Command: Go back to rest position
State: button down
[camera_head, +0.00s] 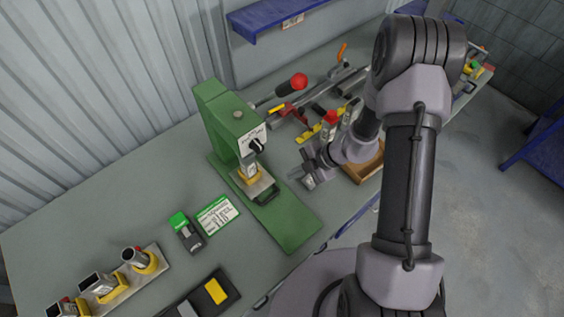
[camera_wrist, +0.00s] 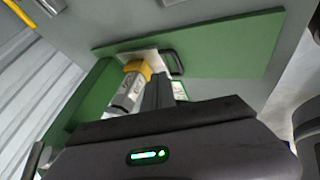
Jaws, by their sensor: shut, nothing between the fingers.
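My gripper (camera_head: 308,178) is shut and empty. It hangs over the table just right of the green press-like machine (camera_head: 228,122), apart from it. In the wrist view, the shut fingers (camera_wrist: 158,92) point toward the machine's green base plate (camera_wrist: 215,48). A yellow and silver piece (camera_wrist: 130,88) stands in the machine, on a small plate with a dark handle (camera_wrist: 175,62). My arm is bent and reaches from the lower right of the head view over the table edge.
A wooden tray (camera_head: 366,170) lies beneath my wrist. Several tools and clamps, one with a red knob (camera_head: 299,80), lie behind it. A green and black device (camera_head: 186,232), a label display (camera_head: 217,215) and a rack of yellow-based pieces (camera_head: 112,290) stand at left. Open floor (camera_head: 500,200) lies at right.

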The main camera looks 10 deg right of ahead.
notch_tip(320, 180, up, 10)
jog(key=s+a+n+b, duration=0.3)
jog(key=n+b, duration=0.9)
jog(key=n, duration=0.7)
jog(key=s+d+r+n+t+h+b, duration=0.1)
jog(key=s+n+b, duration=0.4)
jog(key=n, duration=0.7)
jog(key=s+d+r+n+t+h+b, duration=0.1)
jog(key=s+d+n+t+h+b, duration=0.1)
jog(key=s+n+b, duration=0.4)
jog(key=s+d+n+h, duration=0.1)
jog(key=s+n+h, duration=0.1)
jog(key=s+n, duration=0.2)
jog(key=shift+s+d+n+t, duration=0.15)
jog(key=shift+s+n+t, duration=0.15)
jog(key=shift+n, duration=1.2)
